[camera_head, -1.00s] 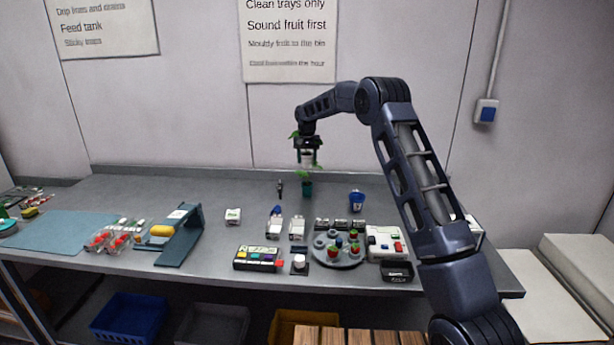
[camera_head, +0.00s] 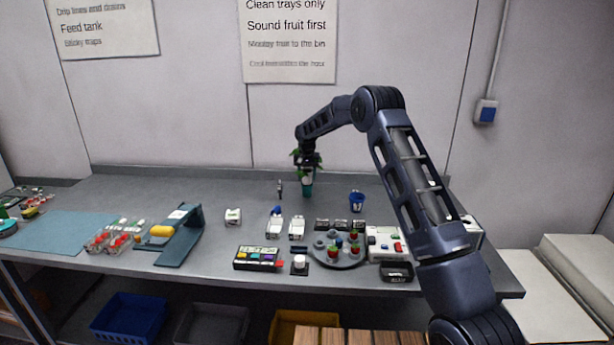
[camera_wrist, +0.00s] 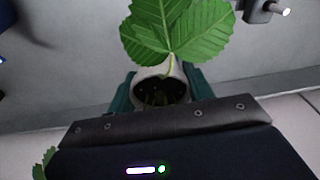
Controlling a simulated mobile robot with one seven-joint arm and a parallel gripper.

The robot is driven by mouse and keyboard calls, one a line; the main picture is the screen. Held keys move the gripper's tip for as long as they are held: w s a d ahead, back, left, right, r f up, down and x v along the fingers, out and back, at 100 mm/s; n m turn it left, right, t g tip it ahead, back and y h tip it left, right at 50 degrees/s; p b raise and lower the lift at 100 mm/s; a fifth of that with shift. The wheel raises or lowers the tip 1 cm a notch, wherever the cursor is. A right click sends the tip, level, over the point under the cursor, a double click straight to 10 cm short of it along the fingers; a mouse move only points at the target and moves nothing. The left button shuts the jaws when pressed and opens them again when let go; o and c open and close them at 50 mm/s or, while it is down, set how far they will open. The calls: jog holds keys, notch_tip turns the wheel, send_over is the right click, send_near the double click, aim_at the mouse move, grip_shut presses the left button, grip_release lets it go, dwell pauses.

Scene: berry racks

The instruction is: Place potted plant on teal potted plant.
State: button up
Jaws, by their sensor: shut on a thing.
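My gripper (camera_head: 307,172) is at the back middle of the table, pointing down, shut on a potted plant. In the wrist view the held plant shows as a pale pot (camera_wrist: 160,88) with dark soil and large green leaves (camera_wrist: 178,28), between the teal-tinted fingers. The teal potted plant (camera_head: 307,190) stands on the table directly below my gripper. Its pot shows in the head view, and its leaves are mostly hidden by the held pot. The held pot is just above or touching the teal pot; I cannot tell which.
A blue cup (camera_head: 357,201) stands to the right and a small dark upright item (camera_head: 280,189) to the left. In front are a round grey tray (camera_head: 326,259) and several boxes. The table's back left is clear.

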aim_at(307, 172)
jog(key=shift+f, duration=0.1)
jog(key=o, duration=1)
jog(key=r, duration=0.4)
jog(key=s+r, duration=0.1)
jog(key=r, duration=0.3)
jog(key=s+r, duration=0.1)
jog(key=r, duration=0.3)
jog(key=shift+r, duration=0.1)
